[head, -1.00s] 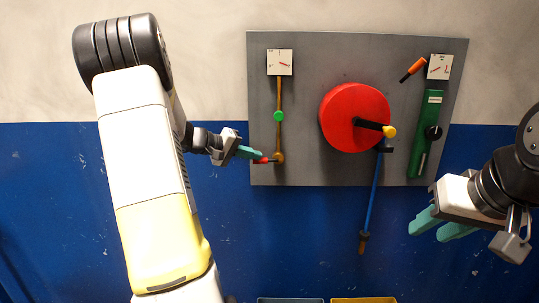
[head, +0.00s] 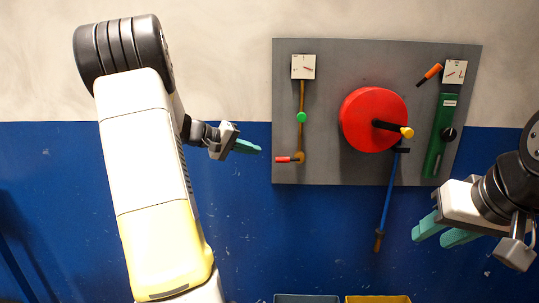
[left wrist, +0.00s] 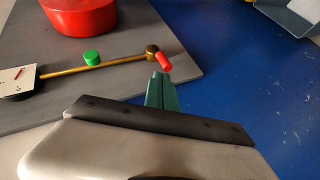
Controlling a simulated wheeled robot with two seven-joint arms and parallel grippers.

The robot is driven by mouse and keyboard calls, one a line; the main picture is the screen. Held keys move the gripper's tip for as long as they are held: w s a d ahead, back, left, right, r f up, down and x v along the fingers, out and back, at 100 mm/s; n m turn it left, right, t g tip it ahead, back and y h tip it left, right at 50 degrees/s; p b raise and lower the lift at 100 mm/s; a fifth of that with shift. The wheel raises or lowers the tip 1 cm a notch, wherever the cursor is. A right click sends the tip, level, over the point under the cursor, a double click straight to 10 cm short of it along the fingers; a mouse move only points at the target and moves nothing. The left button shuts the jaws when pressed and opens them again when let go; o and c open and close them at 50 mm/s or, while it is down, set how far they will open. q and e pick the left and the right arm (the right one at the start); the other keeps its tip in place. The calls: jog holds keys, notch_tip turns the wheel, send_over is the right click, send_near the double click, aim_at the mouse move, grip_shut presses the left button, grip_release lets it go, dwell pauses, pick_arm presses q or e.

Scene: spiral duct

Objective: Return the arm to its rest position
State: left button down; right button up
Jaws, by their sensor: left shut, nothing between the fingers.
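My left gripper (head: 246,147) is shut and empty, just left of the grey panel's left edge in the head view. Its teal fingers also show in the left wrist view (left wrist: 161,92), below the red handle tip (left wrist: 164,61) of the brass rod (left wrist: 122,61). In the head view the red handle (head: 284,159) points left from the rod's lower end, apart from the fingers. My right gripper (head: 440,231) is at the lower right, its two teal fingers spread apart with nothing between them.
The grey panel (head: 330,60) on the wall bears a red drum (head: 365,115), a green knob (head: 301,117), a green lever box (head: 435,150) and two dials. A blue rod (head: 388,200) hangs below. Blue (head: 300,299) and yellow (head: 378,299) bins stand at the bottom.

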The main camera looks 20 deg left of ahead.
pick_arm(q)
jog(key=shift+s+a+r, duration=0.1)
dwell(0.3)
jog(key=s+d+r+m+g+y, duration=0.1)
jog(key=s+d+r+m+g, duration=0.25)
jog(key=s+d, duration=0.95)
jog(key=s+d+f+m+y, duration=0.1)
jog(key=s+y, duration=0.1)
jog(key=s, duration=0.6)
jog(key=s+d+f+m+y, duration=0.1)
jog(key=s+d+m+y, duration=0.1)
jog(key=s, duration=0.7)
jog(key=shift+d+f+y, duration=0.3)
jog(key=shift+f+y, duration=0.05)
jog(key=shift+y, duration=0.35)
